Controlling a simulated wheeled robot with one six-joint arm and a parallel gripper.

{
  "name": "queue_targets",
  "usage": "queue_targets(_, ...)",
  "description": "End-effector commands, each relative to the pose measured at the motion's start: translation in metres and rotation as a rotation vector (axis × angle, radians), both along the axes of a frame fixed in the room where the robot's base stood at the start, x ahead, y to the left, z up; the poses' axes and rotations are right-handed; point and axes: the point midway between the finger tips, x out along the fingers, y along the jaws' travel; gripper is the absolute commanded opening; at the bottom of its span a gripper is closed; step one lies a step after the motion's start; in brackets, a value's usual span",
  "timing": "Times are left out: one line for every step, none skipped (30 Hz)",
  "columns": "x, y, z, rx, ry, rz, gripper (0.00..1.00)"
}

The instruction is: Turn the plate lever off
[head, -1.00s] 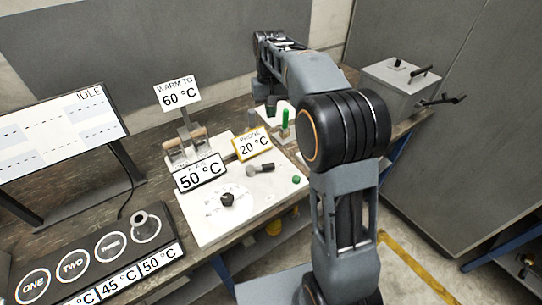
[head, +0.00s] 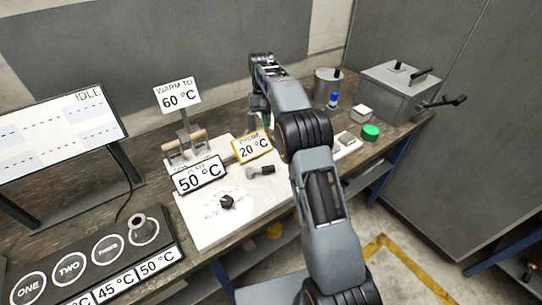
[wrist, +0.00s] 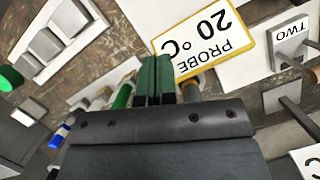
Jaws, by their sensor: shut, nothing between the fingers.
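A lever with a black grip (head: 262,170) lies on the white panel (head: 205,236), right of the sign reading 50 °C (head: 199,176); I take it for the plate lever. A black knob (head: 227,201) is on the panel in front of it. My gripper (head: 254,112) hangs beyond the yellow-framed PROBE 20 °C sign (head: 252,146), apart from the lever. In the wrist view its green fingers (wrist: 156,66) are together and empty, close to the PROBE sign's edge. The black-grip lever is not clearly visible in the wrist view.
Two wooden-handled levers (head: 185,146) stand behind the 50 °C sign, below the WARM TO 60 °C sign (head: 177,94). A monitor (head: 60,140) and a numbered tray (head: 90,262) are left. A grey box (head: 400,92), blue-capped bottle (head: 333,100) and green disc (head: 370,132) are right.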

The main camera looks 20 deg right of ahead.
Motion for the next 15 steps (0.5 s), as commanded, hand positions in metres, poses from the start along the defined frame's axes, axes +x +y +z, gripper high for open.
queue_targets(-0.001, 0.0, -0.002, 0.0, 0.0, 0.0, 0.0)
queue_targets(-0.001, 0.0, -0.004, 0.0, 0.0, 0.0, 0.0)
queue_targets(-0.002, 0.0, -0.008, 0.0, 0.002, 0.0, 0.0)
queue_targets(-0.003, 0.0, -0.011, 0.0, 0.002, 0.0, 0.0)
queue_targets(-0.005, 0.0, -0.015, 0.0, 0.002, 0.0, 0.0)
queue_targets(-0.007, 0.0, -0.02, 0.0, 0.003, 0.0, 0.0)
queue_targets(-0.008, 0.001, -0.025, 0.0, 0.002, 0.0, 0.0)
queue_targets(-0.01, 0.001, -0.03, 0.0, 0.004, 0.0, 0.0)
queue_targets(-0.012, 0.001, -0.038, 0.0, 0.004, 0.0, 0.0)
queue_targets(-0.014, 0.001, -0.044, 0.0, 0.004, 0.0, 0.0)
queue_targets(-0.017, 0.001, -0.05, 0.0, 0.004, 0.0, 0.0)
queue_targets(-0.019, 0.001, -0.057, 0.0, 0.005, 0.0, 0.0)
queue_targets(-0.021, 0.001, -0.063, 0.0, 0.004, 0.0, 0.0)
queue_targets(-0.022, 0.002, -0.069, 0.0, 0.003, 0.0, 0.0)
queue_targets(-0.025, 0.002, -0.076, 0.0, 0.003, 0.0, 0.0)
